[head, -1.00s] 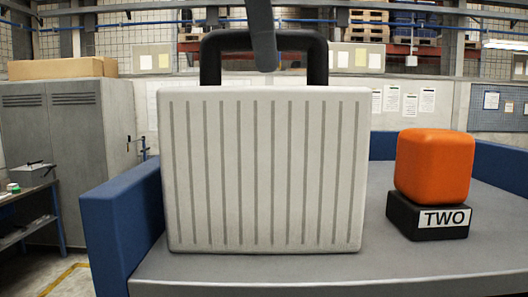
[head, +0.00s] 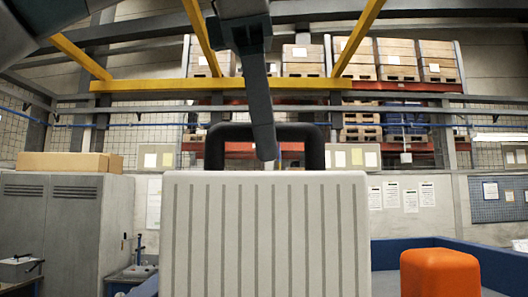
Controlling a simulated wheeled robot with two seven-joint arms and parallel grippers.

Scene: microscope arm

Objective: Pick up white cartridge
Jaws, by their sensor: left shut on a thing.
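The white cartridge (head: 265,240) is a ribbed, pale box with a dark arched handle (head: 215,150) on top. It stands upright in the lower middle of the head view, and its lower part is cut off by the frame's bottom edge. My left gripper (head: 265,145) comes down from above and is shut on the handle. One finger shows in front of the handle; the other is hidden. My right gripper is not in view.
An orange rounded block (head: 440,273) stands to the right of the cartridge. A blue raised edge (head: 490,262) runs behind it. Grey cabinets (head: 65,225) stand at the far left, and shelves with boxes are in the background.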

